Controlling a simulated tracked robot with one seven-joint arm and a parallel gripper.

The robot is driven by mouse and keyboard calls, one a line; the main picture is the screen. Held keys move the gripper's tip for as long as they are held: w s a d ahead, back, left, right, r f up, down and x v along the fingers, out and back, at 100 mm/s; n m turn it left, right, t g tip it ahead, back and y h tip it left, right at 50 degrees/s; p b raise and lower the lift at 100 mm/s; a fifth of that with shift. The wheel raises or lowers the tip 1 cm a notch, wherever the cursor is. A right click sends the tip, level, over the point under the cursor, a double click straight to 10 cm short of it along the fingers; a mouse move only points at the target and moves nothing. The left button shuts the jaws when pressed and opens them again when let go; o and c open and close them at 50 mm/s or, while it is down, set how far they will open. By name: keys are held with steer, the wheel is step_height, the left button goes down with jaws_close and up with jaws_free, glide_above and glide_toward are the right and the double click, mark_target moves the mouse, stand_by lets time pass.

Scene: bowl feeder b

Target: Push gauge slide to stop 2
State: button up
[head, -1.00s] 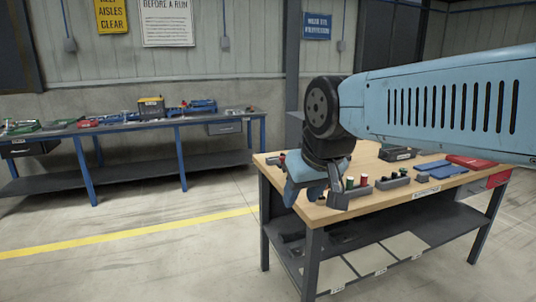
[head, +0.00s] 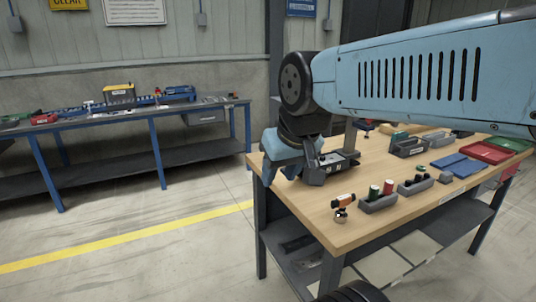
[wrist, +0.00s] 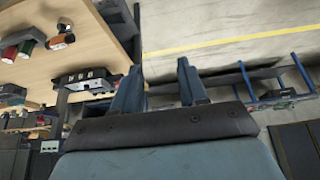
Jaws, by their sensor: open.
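A dark grey fixture with white marks along its front, which looks like the gauge (head: 343,160), stands near the left end of the wooden bench (head: 317,200). It also shows in the wrist view, left of the fingers (wrist: 88,80). A grey post rises from it in the head view. I cannot make out the slide or read the stop numbers. My gripper (head: 283,172) is at the left end of the bench, just left of the fixture. In the wrist view my gripper (wrist: 157,75) is open, with nothing between its fingers. I cannot tell whether it touches the fixture.
Grey holders with red and green pieces (head: 378,202) stand near the bench's front edge, beside a small orange-and-black piece (head: 343,201). A grey bin (head: 408,148), blue plates (head: 462,165) and a red tray (head: 485,152) lie farther right. Bare wood lies between them.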

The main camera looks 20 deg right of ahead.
steer(key=shift+w+d, duration=0.1)
steer(key=shift+w, duration=0.25)
steer(key=shift+o, duration=0.4)
steer(key=shift+o, duration=0.9)
steer(key=shift+w+d+r, duration=0.1)
steer(key=shift+w+r, duration=0.1)
steer(key=shift+o, duration=0.4)
steer(key=w+d+r+m+g, duration=0.1)
steer(key=w+d+r+m, duration=0.1)
steer(key=w, duration=0.6)
steer(key=shift+w+d+r, duration=0.25)
steer(key=shift+d+r, duration=0.35)
steer(key=shift+d, duration=0.2)
steer(key=w+d+f+m+g, duration=0.2)
steer(key=w+d+f+m, duration=0.15)
steer(key=w+d, duration=0.75)
steer(key=w+d+f+m+g, duration=0.35)
steer(key=w+d, duration=0.35)
steer(key=w, duration=0.7)
steer(key=shift+t, duration=0.45)
steer(key=f, duration=1.3)
steer(key=shift+w+a+f, duration=0.1)
steer(key=shift+a+f, duration=0.1)
